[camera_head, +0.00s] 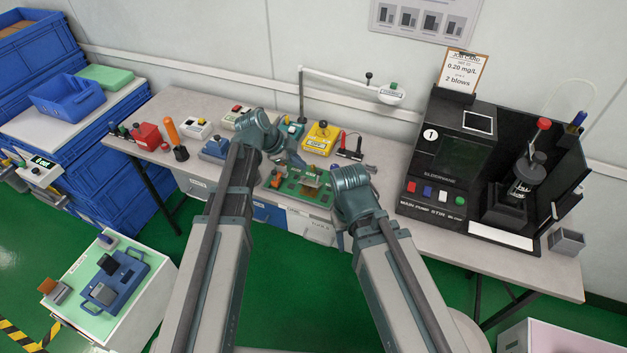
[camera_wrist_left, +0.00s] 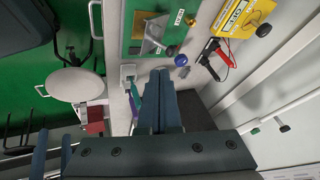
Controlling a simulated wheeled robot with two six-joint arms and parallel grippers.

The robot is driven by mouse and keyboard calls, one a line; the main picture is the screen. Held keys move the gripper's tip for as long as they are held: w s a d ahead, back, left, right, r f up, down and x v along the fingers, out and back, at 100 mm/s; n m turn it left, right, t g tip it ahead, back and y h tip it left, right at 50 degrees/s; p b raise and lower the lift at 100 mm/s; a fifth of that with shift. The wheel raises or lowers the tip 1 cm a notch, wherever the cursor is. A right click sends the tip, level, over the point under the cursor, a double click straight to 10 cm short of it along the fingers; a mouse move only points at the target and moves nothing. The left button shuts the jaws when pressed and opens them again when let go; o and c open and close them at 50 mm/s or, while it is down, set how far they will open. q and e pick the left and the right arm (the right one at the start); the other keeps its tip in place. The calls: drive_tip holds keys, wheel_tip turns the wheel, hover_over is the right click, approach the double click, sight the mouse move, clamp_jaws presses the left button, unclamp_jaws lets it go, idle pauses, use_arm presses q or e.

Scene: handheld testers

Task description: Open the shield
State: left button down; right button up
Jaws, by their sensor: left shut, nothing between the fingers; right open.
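No part is clearly marked as the shield. The black test machine (camera_head: 422,165) at the right of the bench has a dark upright panel (camera_head: 570,183) on its right side, angled outward beside a dark cylinder. A green board (camera_head: 284,191) lies on the bench between my arms; in the left wrist view it (camera_wrist_left: 138,20) carries a grey tilted plate (camera_wrist_left: 153,45). My left gripper (camera_head: 301,161) is shut and empty, just above the board's back edge; its closed fingers show in the left wrist view (camera_wrist_left: 165,95). My right gripper (camera_head: 341,240) is open, near the bench's front edge, left of the machine.
A yellow box (camera_head: 321,138) and red and black clips (camera_head: 349,146) stand behind the board. A lamp-like arm (camera_head: 345,81) overhangs the bench. Several small devices fill the left side. A white cabinet (camera_head: 150,300) stands front left, with green floor between.

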use_arm(q)
drive_tip(key=shift+s+a+r+m+t, duration=0.1)
drive_tip(key=shift+s+a+m+t, duration=0.2)
drive_tip(key=shift+s+t, duration=0.4)
drive_tip(key=b, duration=0.8)
approach(313, 184)
drive_tip(key=w+d+f, duration=0.1)
drive_tip(key=d, duration=0.1)
drive_tip(key=w+d+f, duration=0.1)
drive_tip(key=w+f, duration=0.1)
drive_tip(key=shift+w+d, duration=0.3)
drive_tip(key=shift+d, duration=0.1)
drive_tip(key=shift+w+d+f, duration=0.25)
drive_tip(key=shift+d+f, duration=0.15)
drive_tip(key=shift+f, duration=0.05)
drive_tip(key=shift+r, duration=0.1)
